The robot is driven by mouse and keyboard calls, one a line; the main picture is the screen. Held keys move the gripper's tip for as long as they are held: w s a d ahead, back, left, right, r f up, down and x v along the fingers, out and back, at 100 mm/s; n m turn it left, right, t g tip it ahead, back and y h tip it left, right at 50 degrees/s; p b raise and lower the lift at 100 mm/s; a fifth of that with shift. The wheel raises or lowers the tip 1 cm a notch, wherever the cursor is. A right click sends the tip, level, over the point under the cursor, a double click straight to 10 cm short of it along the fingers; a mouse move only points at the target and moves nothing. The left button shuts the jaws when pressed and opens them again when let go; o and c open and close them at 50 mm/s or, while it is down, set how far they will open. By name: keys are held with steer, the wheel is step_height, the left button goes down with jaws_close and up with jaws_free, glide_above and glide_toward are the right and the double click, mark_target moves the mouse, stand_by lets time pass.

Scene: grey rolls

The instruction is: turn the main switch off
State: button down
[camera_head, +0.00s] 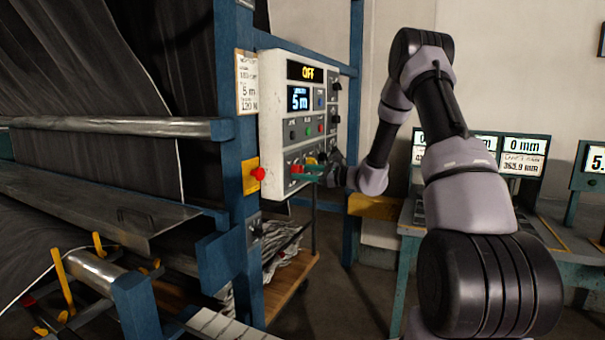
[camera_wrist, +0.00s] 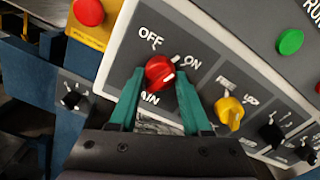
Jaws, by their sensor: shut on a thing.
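The main switch is a red rotary knob (camera_wrist: 160,71) on the grey lower part of the control panel (camera_head: 272,100), with OFF and ON printed above it and a partly covered label ending in "AIN" below. My gripper (camera_wrist: 159,80) has its teal fingers on either side of the knob and is shut on it. A small white mark shows at the knob's upper right, on the side of ON. The panel's top display (camera_head: 307,72) reads OFF.
A yellow knob (camera_wrist: 229,110) and black knobs (camera_wrist: 272,136) sit right of the switch. A red emergency button (camera_wrist: 89,11) on a yellow plate is at upper left. A blue post (camera_head: 236,180) stands left of the panel; dark fabric rolls lie beyond. Benches with displays (camera_head: 522,155) stand right.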

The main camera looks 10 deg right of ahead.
steer(key=n, duration=1.2)
steer(key=shift+n, duration=0.4)
stand_by(0.3)
steer(key=shift+c, duration=1.8)
jaws_free()
steer(key=shift+d+r, duration=0.1)
steer(key=v, duration=1)
steer(key=shift+s+d, duration=0.2)
steer(key=shift+d, duration=0.05)
